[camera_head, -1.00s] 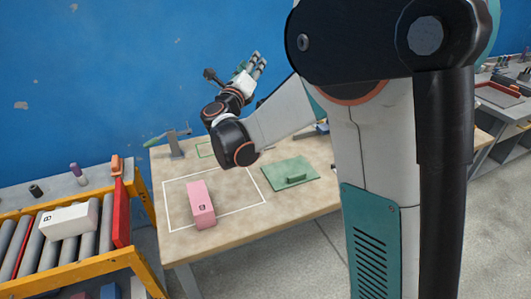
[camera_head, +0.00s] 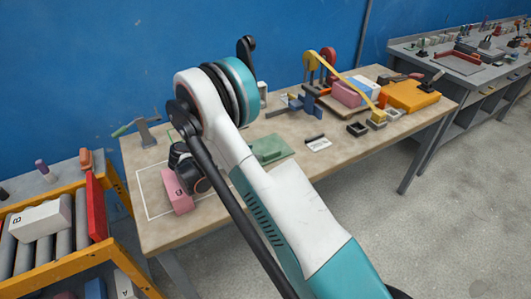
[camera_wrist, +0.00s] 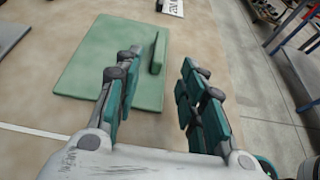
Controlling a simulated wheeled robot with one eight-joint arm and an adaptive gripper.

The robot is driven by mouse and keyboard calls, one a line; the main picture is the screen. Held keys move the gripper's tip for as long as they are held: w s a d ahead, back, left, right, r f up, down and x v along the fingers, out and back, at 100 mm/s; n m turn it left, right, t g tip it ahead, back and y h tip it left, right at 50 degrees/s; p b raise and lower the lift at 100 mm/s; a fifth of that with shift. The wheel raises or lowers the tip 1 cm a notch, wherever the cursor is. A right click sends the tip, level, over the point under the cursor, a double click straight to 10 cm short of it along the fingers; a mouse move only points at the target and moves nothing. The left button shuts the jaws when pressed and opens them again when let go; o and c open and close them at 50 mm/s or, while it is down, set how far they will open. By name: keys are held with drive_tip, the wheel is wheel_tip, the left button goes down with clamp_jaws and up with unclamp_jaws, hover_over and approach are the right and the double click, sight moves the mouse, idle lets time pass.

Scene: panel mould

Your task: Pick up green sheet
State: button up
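The green sheet (camera_head: 270,148) lies flat on the table with a raised green grip bar on its top. In the wrist view the sheet (camera_wrist: 88,62) is just beyond my gripper, and its upright bar (camera_wrist: 158,52) stands near the sheet's right edge. My gripper (camera_wrist: 155,85) is open, with nothing between its teal-padded fingers. Its left finger overlaps the sheet's near edge in the picture.
A pink block (camera_head: 177,190) stands in a white outlined area left of the sheet. A small white label (camera_head: 319,144) lies right of it. Blue parts (camera_head: 305,104), a yellow case (camera_head: 410,96) and other items fill the table's back right. A roller conveyor (camera_head: 55,240) is at left.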

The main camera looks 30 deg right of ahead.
drive_tip(key=b+x, duration=0.1)
drive_tip(key=x, duration=0.4)
drive_tip(key=shift+w+d, duration=0.1)
drive_tip(key=shift+r+b+x, duration=0.2)
drive_tip(key=shift+b+x, duration=0.4)
drive_tip(key=shift+x, duration=0.75)
drive_tip(key=shift+r+b+x, duration=0.2)
drive_tip(key=shift+b+x, duration=0.4)
drive_tip(key=shift+x, duration=0.75)
drive_tip(key=shift+d+r, duration=0.1)
drive_tip(key=shift+d, duration=0.05)
clamp_jaws()
